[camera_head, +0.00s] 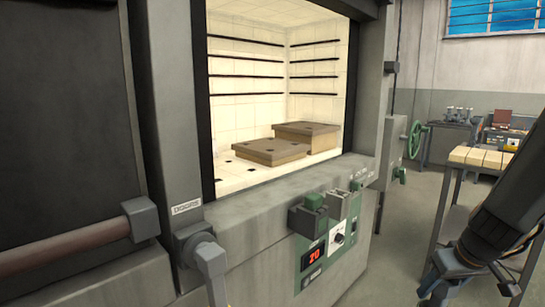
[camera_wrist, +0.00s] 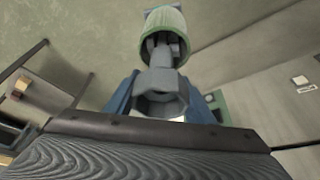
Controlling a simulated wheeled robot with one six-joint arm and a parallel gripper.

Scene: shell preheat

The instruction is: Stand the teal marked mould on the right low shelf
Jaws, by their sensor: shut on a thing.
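In the wrist view my gripper (camera_wrist: 160,100) has blue-grey jaws on either side of a grey stemmed piece. This looks like the teal marked mould, with a pale teal-green band (camera_wrist: 163,33) at its far end. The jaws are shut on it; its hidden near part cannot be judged. In the head view the arm is at the lower right, outside the furnace, and the mould cannot be made out. Inside the furnace are two brown shelves: a front left one (camera_head: 268,152) and a right one (camera_head: 305,130) farther back, which looks taller. Their visible tops are bare.
The furnace opening faces me, with a wide grey sill (camera_head: 265,193) and a front control panel (camera_head: 326,248). A red-brown bar (camera_head: 65,250) is at the left. A bench with pale bricks (camera_head: 480,157) stands right, near my arm. The pale furnace floor shows some bare room.

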